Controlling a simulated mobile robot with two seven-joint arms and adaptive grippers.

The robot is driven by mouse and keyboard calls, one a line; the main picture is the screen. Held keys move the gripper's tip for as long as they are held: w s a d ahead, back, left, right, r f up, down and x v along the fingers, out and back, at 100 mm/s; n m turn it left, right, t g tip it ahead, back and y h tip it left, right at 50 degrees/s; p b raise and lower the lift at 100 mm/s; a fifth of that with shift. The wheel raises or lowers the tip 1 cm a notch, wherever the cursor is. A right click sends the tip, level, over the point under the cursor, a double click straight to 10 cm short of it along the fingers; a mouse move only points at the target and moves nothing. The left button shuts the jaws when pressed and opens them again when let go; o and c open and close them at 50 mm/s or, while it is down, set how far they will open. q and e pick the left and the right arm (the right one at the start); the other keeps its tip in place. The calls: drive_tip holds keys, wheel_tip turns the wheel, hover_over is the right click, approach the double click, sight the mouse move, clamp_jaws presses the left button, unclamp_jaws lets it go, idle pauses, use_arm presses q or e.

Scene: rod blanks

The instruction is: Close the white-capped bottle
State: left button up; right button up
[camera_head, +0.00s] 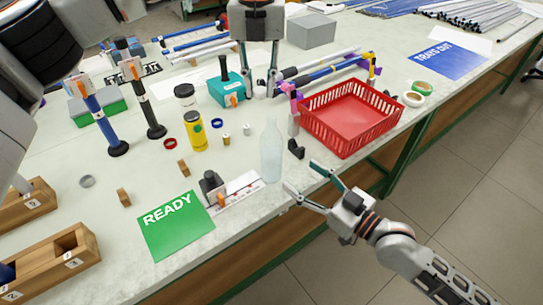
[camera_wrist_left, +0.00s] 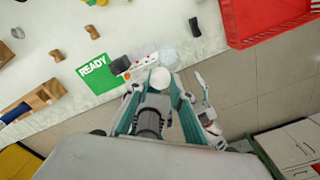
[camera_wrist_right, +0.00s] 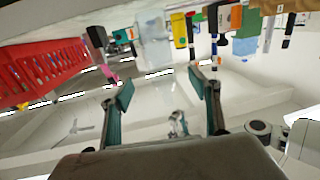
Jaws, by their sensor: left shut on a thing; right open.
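The bottle (camera_head: 271,152) is pale and translucent. It stands upright on the table, and no cap shows on its neck. It also shows in the left wrist view (camera_wrist_left: 168,56) and in the right wrist view (camera_wrist_right: 155,48). My left gripper (camera_head: 261,88) points down from the top of the head view. In the left wrist view it is shut on a round white cap (camera_wrist_left: 160,78), with the bottle just beyond. My right gripper (camera_head: 301,177) is open and empty at the table's front edge, its fingertips close to the bottle's lower right side, apparently not around it.
A red basket (camera_head: 345,150) stands right of the bottle. A green READY sheet (camera_head: 175,224) lies to the left in front. Small blocks lie between.

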use_arm(q)
drive_tip(key=n, duration=0.1)
drive_tip(key=d+r+n, duration=0.1)
drive_tip(key=d+n, duration=0.1)
drive_tip(key=shift+s+d+r+n, duration=0.15)
drive_tip(key=shift+s+d+n, duration=0.1)
drive_tip(key=shift+n, duration=0.05)
use_arm(e)
drive_tip(key=shift+w+r+y, duration=0.15)
drive_tip(key=shift+r, duration=0.4)
drive_tip(key=shift+w+r+y, duration=0.15)
drive_tip(key=shift+r, duration=0.4)
drive_tip(key=shift+w+a, duration=0.1)
drive_tip(key=x, duration=1.1)
drive_tip(key=shift+w+a+f, duration=0.1)
drive_tip(key=shift+w+a, duration=0.2)
drive_tip(key=c, duration=1.7)
use_arm(q)
hover_over(271, 117)
drive_tip(key=shift+s+f, duration=0.1)
drive_tip(key=shift+f, duration=2.4)
